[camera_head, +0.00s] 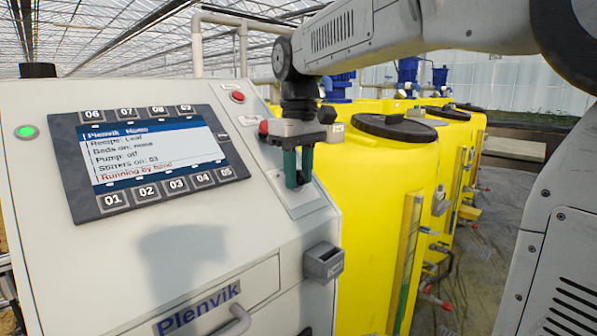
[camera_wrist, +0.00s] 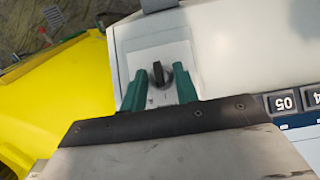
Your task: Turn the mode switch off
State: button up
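The mode switch (camera_wrist: 158,74) is a black knob on a pale plate. In the wrist view its bar lies nearly upright in the picture, and small marks on the plate are too small to read. My gripper (camera_wrist: 158,88) has two green fingers, open, one to each side of the knob. I cannot tell whether either finger touches it. The panel screen (camera_head: 150,158) reads "Running by hand", with pump off and stirrers on 03.
A red button (camera_head: 237,96) sits above the switch plate, and a green lamp (camera_head: 27,132) is lit at the left. A grey box (camera_head: 323,262) sticks out below the plate. Yellow tanks (camera_head: 370,190) stand close on the right.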

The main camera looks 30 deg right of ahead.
grip_shut()
jog(key=n+h, duration=0.1)
jog(key=n+t+h, duration=0.1)
jog(key=shift+s+a+n, duration=0.1)
jog(key=shift+a+n, duration=0.15)
jog(key=shift+n, duration=0.15)
jog(key=shift+s+a+f+n+t+h, duration=0.1)
jog(key=shift+n+t+h, duration=0.6)
jog(key=shift+n, duration=0.3)
jog(key=shift+s+a+n+t+h, duration=0.1)
jog(key=shift+n+t+h, duration=0.4)
jog(key=shift+n+h, duration=0.4)
jog(key=shift+d, duration=0.1)
grip_release()
